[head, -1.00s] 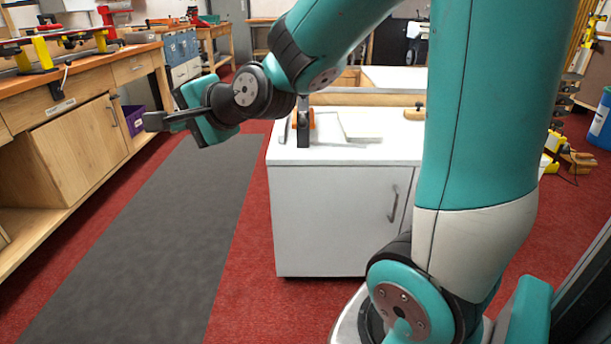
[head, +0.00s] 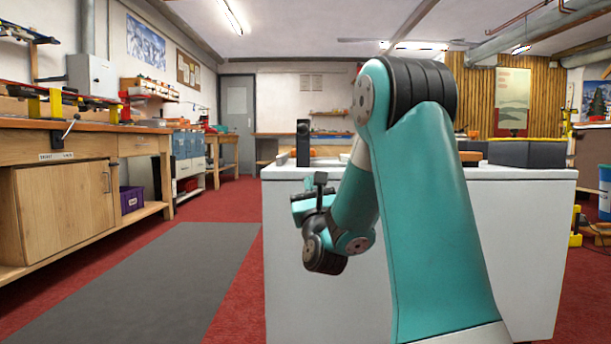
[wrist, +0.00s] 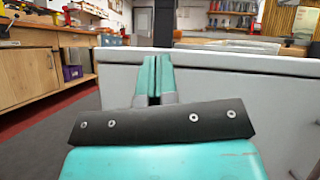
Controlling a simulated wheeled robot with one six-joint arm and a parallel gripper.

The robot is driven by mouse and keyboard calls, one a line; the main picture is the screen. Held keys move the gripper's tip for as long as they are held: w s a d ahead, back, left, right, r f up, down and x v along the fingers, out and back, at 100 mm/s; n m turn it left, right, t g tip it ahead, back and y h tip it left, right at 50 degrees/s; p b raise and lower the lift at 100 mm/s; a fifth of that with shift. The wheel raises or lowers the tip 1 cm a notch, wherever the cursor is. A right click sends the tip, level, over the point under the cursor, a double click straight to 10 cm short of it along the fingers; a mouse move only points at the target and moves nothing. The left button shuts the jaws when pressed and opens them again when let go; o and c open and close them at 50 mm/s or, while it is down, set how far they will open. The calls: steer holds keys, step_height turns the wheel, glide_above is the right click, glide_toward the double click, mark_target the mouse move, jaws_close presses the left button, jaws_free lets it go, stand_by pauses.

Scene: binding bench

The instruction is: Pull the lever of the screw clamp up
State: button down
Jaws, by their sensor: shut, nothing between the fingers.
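A dark upright piece (head: 303,143) stands near the left end of the white cabinet's top, with an orange part beside it. It looks like the screw clamp, but I cannot make out its lever separately. A dark upright also shows in the wrist view (wrist: 165,22), just beyond my fingertips. My gripper (head: 319,187) is in front of the cabinet's near face, below and a little right of the upright in the head view. In the wrist view my gripper (wrist: 154,72) is shut and empty, its fingers together and pointing at the cabinet's top edge. I see no contact with the clamp.
The white cabinet (head: 285,260) stands in front of me, its top edge close to my gripper. A wooden bench (head: 60,150) with yellow clamps runs along the left. A grey mat (head: 165,285) on the red floor between them is clear.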

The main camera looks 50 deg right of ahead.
mark_target(303, 128)
steer(key=shift+m+h, duration=0.3)
steer(key=p+x, duration=0.4)
steer(key=r+p+x, duration=0.1)
steer(key=p+x, duration=0.3)
steer(key=s+r+p+x, duration=0.1)
steer(key=p+x, duration=0.3)
steer(key=shift+w+a+r, duration=0.1)
steer(key=shift+a+r, duration=0.05)
steer(key=shift+a, duration=0.1)
